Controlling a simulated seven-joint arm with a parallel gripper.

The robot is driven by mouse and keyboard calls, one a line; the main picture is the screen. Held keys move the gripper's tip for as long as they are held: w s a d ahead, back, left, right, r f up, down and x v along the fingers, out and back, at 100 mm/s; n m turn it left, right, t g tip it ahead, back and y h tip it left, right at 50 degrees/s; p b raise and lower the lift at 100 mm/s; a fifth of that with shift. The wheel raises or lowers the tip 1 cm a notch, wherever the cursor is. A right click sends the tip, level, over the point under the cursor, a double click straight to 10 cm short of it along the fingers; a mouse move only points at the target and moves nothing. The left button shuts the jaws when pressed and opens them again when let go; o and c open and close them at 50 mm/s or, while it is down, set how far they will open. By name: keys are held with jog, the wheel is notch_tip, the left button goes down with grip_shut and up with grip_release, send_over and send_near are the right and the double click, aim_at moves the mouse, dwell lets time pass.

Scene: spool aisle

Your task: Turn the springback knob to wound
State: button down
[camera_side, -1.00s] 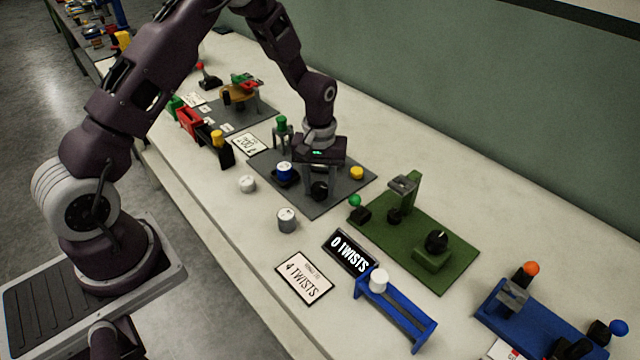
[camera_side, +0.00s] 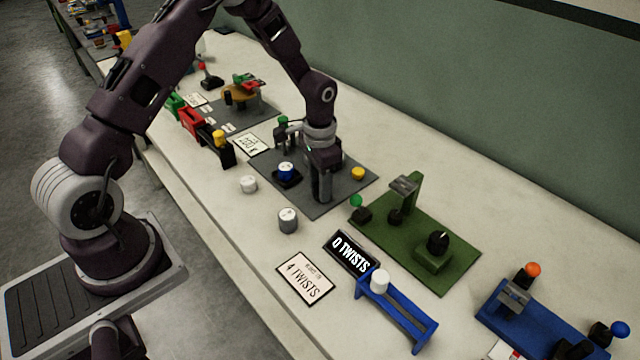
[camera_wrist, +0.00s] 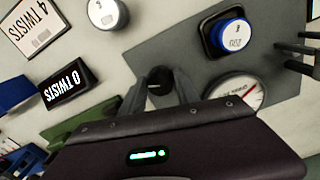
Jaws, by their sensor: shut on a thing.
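My gripper (camera_side: 322,196) points down at the front of the grey mat (camera_side: 345,187), with its jaws seen nearly edge-on. In the wrist view, my gripper (camera_wrist: 160,92) is shut on a black knob (camera_wrist: 160,76), with one finger on either side. I take this as the springback knob; its pointer and markings cannot be read. In the side view the fingers hide it. A round white dial (camera_wrist: 237,92) with a red needle lies beside it on the mat, partly cut off by my gripper body.
A blue knob (camera_side: 286,171) on a black base and a yellow knob (camera_side: 358,173) flank my gripper. A display (camera_side: 350,253) reads "0 TWISTS"; a card (camera_side: 305,278) reads "4 TWISTS". A green board (camera_side: 455,262) with a black knob (camera_side: 437,241) stands to the right.

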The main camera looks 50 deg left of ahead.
jog(key=m, duration=0.5)
jog(key=shift+m, duration=0.4)
dwell(0.4)
jog(key=c, duration=0.9)
grip_release()
